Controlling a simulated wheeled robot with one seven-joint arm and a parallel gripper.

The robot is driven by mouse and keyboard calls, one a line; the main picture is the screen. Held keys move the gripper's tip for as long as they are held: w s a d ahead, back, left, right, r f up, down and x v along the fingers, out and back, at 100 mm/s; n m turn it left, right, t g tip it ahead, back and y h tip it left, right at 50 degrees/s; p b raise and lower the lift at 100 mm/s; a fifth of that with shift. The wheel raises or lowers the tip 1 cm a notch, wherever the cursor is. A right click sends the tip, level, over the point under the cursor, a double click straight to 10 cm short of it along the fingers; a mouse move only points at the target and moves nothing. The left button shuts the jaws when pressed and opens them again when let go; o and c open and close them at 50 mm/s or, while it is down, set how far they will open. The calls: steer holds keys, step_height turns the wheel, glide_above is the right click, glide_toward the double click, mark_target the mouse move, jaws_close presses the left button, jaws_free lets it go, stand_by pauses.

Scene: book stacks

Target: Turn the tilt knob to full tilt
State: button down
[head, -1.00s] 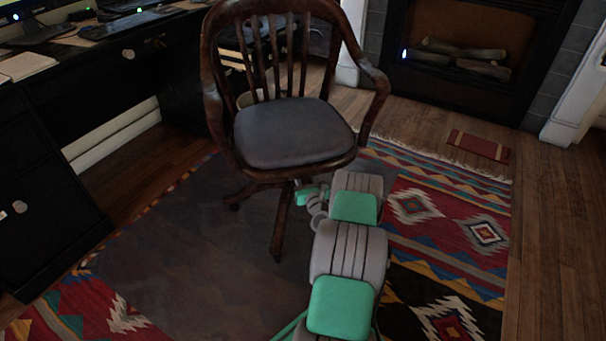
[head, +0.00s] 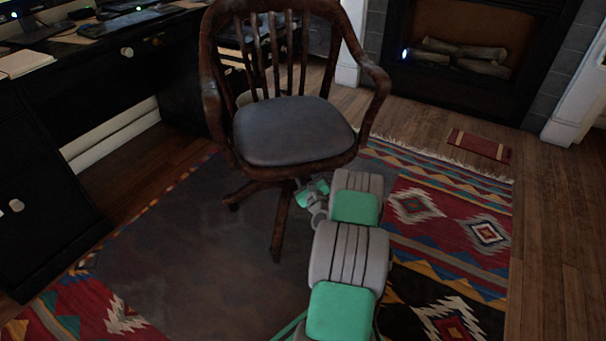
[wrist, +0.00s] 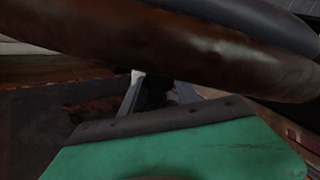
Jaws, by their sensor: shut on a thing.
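A dark wooden armchair (head: 285,170) with a grey seat pad (head: 292,130) stands on the rug. My gripper (head: 312,190) is under the front right of the seat, and its fingertips are hard to make out in the head view. In the wrist view, the brown seat edge (wrist: 170,50) crosses above my gripper (wrist: 160,88). Its two grey fingers reach under that edge, on either side of a dark shape (wrist: 157,95), apparently the tilt knob. The knob's outline is lost in shadow and its angle cannot be read.
The chair's wooden legs (head: 278,235) spread out just left of my gripper. A black desk (head: 60,130) stands at the left and a fireplace (head: 470,60) at the back right. The patterned rug (head: 440,240) is clear to the right of my arm.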

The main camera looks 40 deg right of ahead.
steer(key=shift+n, duration=0.5)
steer(key=c, duration=0.9)
jaws_free()
